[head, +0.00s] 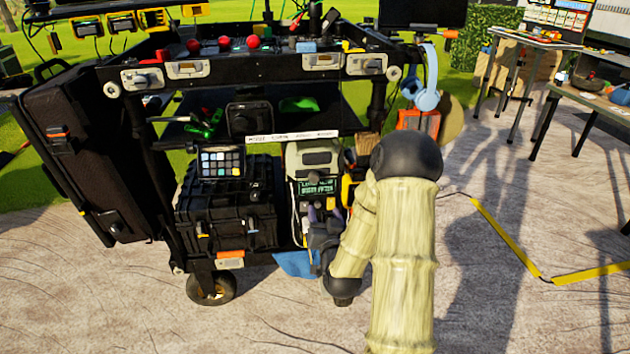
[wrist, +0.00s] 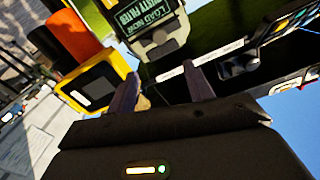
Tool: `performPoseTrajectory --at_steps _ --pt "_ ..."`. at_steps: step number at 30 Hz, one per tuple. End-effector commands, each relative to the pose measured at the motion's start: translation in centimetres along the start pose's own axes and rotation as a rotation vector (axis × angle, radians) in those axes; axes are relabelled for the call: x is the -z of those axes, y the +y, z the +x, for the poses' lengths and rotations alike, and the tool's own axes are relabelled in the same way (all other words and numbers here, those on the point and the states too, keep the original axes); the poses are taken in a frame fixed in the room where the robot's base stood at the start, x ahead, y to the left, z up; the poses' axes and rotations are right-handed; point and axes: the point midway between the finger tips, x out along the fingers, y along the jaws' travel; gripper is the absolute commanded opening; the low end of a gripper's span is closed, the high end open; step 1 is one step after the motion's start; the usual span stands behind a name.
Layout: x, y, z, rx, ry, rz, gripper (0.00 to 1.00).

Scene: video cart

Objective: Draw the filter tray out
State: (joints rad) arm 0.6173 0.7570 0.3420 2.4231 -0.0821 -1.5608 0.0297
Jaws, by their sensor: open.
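A grey-green device (head: 316,160) with a green text display stands on the cart's lower level. It also shows in the wrist view (wrist: 165,45), at the top centre. I cannot clearly make out the filter tray; the lower front of the device is partly hidden by my gripper. My gripper (head: 321,212) is in front of that lower part. In the wrist view the two purple fingers of my gripper (wrist: 163,90) are apart, with nothing clearly held between them. A pale strip (wrist: 172,75) shows just beyond the fingertips. I cannot tell whether they touch anything.
A yellow-framed unit (wrist: 95,85) is close beside the left finger in the wrist view. A black hard case (head: 228,210) stands left of the device. A blue cloth (head: 295,264) hangs low at the cart's front. Open paving (head: 250,325) lies before the cart.

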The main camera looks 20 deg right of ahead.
Motion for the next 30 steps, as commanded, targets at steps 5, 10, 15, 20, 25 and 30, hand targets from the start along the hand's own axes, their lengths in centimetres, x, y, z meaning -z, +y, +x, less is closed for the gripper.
performPoseTrajectory --at_steps 5,10,15,20,25,30 --pt "0.0 0.1 2.1 -0.001 0.003 0.0 0.52" --pt "-0.1 0.1 4.8 0.0 0.003 0.0 0.52" --pt "-0.1 0.1 7.6 0.0 0.002 0.001 0.52" --pt "-0.1 0.1 10.0 0.0 0.002 0.0 0.52" --pt "-0.2 0.1 12.6 0.0 0.002 0.0 0.52" --pt "-0.2 0.1 15.0 -0.001 0.001 0.001 0.52"
